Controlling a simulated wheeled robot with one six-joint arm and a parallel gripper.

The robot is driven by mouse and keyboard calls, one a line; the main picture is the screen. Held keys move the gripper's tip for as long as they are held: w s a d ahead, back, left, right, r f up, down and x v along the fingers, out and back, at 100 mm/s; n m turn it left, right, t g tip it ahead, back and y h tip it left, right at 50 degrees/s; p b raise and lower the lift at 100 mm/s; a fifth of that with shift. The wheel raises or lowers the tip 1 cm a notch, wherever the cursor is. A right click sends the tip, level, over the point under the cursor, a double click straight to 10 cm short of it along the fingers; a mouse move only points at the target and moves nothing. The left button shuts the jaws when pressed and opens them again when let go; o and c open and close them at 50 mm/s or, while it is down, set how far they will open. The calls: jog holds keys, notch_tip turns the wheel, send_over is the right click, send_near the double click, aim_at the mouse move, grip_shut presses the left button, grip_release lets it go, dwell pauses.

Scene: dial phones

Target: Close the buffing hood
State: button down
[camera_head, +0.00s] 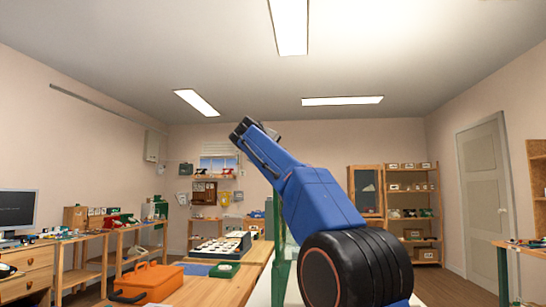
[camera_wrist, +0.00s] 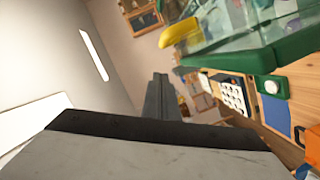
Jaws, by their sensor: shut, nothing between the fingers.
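The buffing hood (camera_wrist: 282,52) appears to be the green-framed clear box at the upper right of the wrist view. A yellow bar (camera_wrist: 180,32), perhaps its handle, sits at its left end. In the head view only narrow green upright parts (camera_head: 276,235) show beside my blue arm, which hides the rest. I cannot tell how far the hood is open. My gripper (camera_wrist: 158,82) is shut and empty in the wrist view, left of and below the yellow bar and apart from it. In the head view its fingers cannot be made out.
An orange toolbox (camera_head: 148,283) and a tray of pale round parts (camera_head: 220,246) are on the wooden bench left of my arm. Shelves (camera_head: 410,212) stand at the back right.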

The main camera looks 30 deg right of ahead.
jog(key=shift+s+d+f, duration=0.95)
jog(key=shift+s+d, duration=0.1)
jog(key=shift+d, duration=0.2)
